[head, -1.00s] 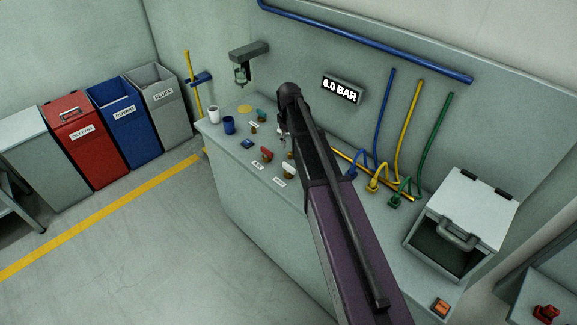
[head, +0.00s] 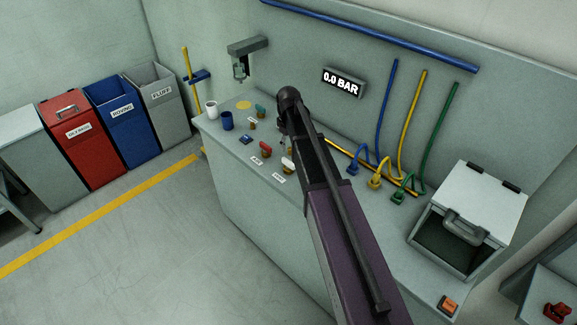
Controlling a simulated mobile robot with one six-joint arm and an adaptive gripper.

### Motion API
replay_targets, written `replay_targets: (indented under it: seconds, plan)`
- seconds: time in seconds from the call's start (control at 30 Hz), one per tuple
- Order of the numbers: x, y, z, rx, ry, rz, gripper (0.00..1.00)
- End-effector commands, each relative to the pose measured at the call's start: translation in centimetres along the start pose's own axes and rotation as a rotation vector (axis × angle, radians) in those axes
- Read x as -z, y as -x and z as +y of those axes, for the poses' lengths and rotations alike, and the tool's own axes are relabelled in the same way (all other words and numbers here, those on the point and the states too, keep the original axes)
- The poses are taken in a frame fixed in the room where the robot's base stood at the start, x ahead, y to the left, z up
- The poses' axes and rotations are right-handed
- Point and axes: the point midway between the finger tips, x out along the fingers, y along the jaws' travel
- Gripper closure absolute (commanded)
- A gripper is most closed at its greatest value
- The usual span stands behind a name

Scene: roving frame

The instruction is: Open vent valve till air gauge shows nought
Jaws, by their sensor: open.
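The air gauge (head: 343,83) on the back panel reads 0.0 BAR. On the bench below, a red-handled valve (head: 265,148) and a white-handled valve (head: 288,163) stand side by side, each with a small label in front. The label text is too small to read surely, so I cannot tell which is the vent valve. A teal-handled valve (head: 260,111) is farther back. My gripper (head: 282,143) is just behind the red and white valves, mostly hidden by my own arm. It is open, and I see nothing held in it.
A white mug (head: 212,108), a blue mug (head: 228,121) and a small blue item (head: 246,139) stand at the bench's left end. Coloured hoses (head: 376,183) run right of my arm. An open-fronted box (head: 466,222) and an orange button (head: 449,306) are at right. The floor at left is clear.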

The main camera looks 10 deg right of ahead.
Motion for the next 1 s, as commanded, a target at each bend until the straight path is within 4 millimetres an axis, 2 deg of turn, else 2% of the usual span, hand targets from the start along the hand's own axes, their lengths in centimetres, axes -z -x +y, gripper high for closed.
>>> replay_targets:
  seconds: [0.03, 1.0]
  plan:
    - [0.0, -0.8, 0.0, 0.000, 0.000, 0.000, 0.43]
    - [0.0, -8.1, 0.0, 0.000, 0.000, 0.000, 0.43]
